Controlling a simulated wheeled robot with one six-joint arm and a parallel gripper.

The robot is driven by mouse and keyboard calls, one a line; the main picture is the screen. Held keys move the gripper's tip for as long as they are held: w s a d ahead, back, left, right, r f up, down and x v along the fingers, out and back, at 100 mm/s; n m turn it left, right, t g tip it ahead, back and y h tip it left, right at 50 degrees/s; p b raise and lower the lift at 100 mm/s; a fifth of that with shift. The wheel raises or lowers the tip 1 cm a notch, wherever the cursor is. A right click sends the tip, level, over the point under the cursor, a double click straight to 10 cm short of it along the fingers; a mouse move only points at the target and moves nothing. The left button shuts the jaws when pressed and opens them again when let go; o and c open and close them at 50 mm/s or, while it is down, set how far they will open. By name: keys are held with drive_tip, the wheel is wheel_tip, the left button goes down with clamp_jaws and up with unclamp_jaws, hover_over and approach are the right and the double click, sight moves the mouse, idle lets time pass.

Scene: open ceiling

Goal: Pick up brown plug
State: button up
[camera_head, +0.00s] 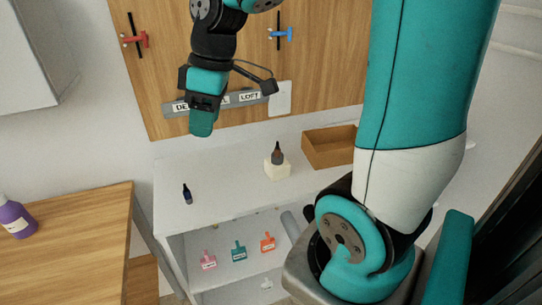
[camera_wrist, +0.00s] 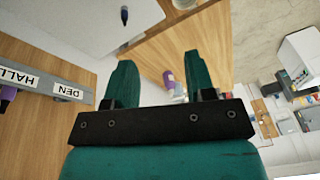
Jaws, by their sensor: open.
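The brown plug (camera_head: 277,154) stands upright on a small cream block (camera_head: 277,170) on the white cabinet top. I do not make it out in the wrist view. My gripper (camera_head: 202,124) is raised in front of the wooden wall panel, above and to the left of the brown plug in the picture, well apart from it. In the wrist view my gripper (camera_wrist: 157,66) shows two teal fingers spread apart with nothing between them. A dark blue plug (camera_head: 187,194) stands alone on the cabinet top to the left; a dark plug (camera_wrist: 124,14) also shows in the wrist view.
A grey labelled rail (camera_head: 232,103) is fixed on the wooden panel (camera_head: 160,60); a purple plug (camera_wrist: 8,94) shows by its HALL label. A wooden box (camera_head: 330,148) sits right of the block. The cabinet top (camera_head: 230,195) is mostly clear.

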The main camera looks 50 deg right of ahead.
drive_tip(key=w+d+f+h, duration=0.1)
drive_tip(key=w+d, duration=0.1)
drive_tip(key=d, duration=1.2)
drive_tip(key=p, duration=0.2)
hover_over(278, 144)
drive_tip(key=d, duration=0.1)
drive_tip(key=shift+n, duration=0.4)
wheel_tip(278, 144, down, 12)
drive_tip(key=shift+f, duration=0.2)
drive_tip(key=shift+w+a+f+p, duration=0.15)
drive_tip(key=shift+f+p, duration=0.55)
drive_tip(key=shift+f, duration=0.75)
drive_tip(key=shift+a+f+p, duration=0.2)
drive_tip(key=shift+f+p, duration=0.45)
drive_tip(key=shift+f, duration=0.8)
clamp_jaws()
